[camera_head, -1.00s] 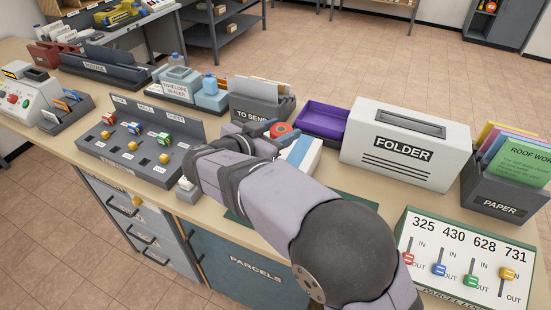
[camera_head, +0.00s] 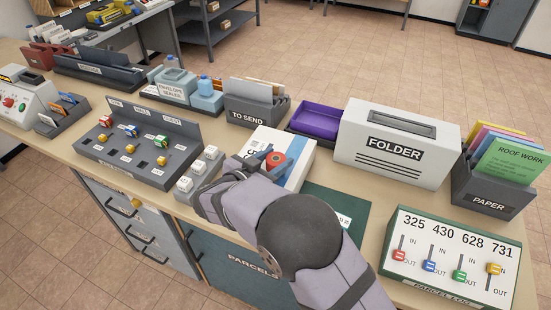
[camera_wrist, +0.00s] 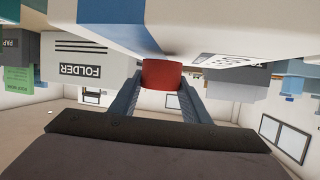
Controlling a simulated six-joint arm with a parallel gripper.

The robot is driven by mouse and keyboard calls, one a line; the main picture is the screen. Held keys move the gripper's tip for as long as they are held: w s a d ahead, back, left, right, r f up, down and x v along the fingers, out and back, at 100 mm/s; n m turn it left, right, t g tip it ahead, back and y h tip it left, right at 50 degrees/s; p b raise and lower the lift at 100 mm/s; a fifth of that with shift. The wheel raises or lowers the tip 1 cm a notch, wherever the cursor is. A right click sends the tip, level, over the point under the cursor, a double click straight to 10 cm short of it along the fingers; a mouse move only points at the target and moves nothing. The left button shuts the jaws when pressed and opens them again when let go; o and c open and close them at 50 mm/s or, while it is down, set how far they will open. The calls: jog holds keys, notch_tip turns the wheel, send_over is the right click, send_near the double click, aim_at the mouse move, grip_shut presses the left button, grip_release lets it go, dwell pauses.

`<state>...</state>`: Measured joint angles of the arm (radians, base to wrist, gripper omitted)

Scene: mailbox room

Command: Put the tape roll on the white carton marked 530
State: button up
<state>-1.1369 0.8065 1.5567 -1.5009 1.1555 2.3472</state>
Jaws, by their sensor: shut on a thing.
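The tape roll (camera_head: 276,160) is red with a pale core. My gripper (camera_head: 267,158) is shut on it, with blue-grey fingers either side. The roll is over the top of a white carton with a blue edge (camera_head: 299,172), which stands on the counter. In the wrist view the red roll (camera_wrist: 161,74) sits between the fingertips, close against the pale carton face (camera_wrist: 110,12). I cannot tell whether it touches.
Behind the carton are a purple tray (camera_head: 317,119) and a TO SEND holder (camera_head: 250,112). The white FOLDER box (camera_head: 370,165) stands to the right. A rack with white cubes (camera_head: 200,172) is to the left. A dark green mat (camera_head: 330,202) lies in front.

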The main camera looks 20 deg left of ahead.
jog(key=shift+f, duration=0.35)
jog(key=shift+f+b, duration=0.2)
jog(key=shift+b, duration=0.15)
jog(key=o, duration=1)
jog(key=shift+o, duration=0.2)
jog(key=shift+r+p, duration=0.2)
jog(key=shift+p, duration=0.1)
jog(key=b+v, duration=0.4)
jog(key=v, duration=0.7)
jog(key=shift+f+b, duration=0.1)
jog(key=shift+b, duration=0.2)
jog(key=shift+s+a+r, duration=0.1)
jog(key=shift+s+r, duration=0.2)
jog(key=shift+s, duration=0.15)
